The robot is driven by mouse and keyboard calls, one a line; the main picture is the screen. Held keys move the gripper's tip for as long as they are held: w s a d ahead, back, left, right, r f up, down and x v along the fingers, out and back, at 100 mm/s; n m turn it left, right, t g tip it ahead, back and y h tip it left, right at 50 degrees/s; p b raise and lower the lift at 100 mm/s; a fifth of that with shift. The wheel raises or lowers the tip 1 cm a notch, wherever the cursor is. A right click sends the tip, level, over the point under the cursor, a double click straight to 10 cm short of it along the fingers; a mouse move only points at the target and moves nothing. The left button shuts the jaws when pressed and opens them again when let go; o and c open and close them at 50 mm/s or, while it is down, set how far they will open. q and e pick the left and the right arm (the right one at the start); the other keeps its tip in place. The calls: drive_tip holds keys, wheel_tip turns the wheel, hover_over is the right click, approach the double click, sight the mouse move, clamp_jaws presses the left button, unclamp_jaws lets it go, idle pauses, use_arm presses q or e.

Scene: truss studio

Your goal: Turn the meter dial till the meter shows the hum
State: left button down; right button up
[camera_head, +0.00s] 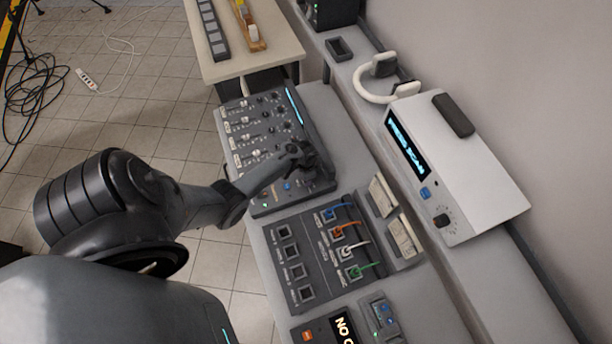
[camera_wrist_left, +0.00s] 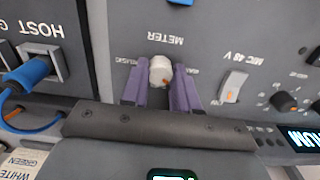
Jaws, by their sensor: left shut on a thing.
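The meter dial (camera_wrist_left: 160,72) is a pale knob with an orange mark, under the printed word METER in the left wrist view. My left gripper (camera_wrist_left: 159,85) is shut on it, one purple finger on each side. In the head view my left gripper (camera_head: 297,155) is over the lower right of the grey mixer panel (camera_head: 236,151) and hides the dial there. A dark display with cyan letters (camera_wrist_left: 304,138) is partly in the left wrist view; its letters look like "UM", the first one unclear. My right gripper is not in view.
A white rocker switch (camera_wrist_left: 233,86) marked MIC 48 V is close beside the dial. A patch panel (camera_head: 318,280) with coloured cables lies nearer. A white scanner box (camera_head: 475,185) stands on the ledge at right. A blue plug (camera_wrist_left: 28,74) sits in the HOST socket.

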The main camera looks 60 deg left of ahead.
use_arm(q)
drive_tip(key=shift+m, duration=0.9)
drive_tip(key=c, duration=0.8)
unclamp_jaws()
drive_tip(key=shift+c, duration=0.2)
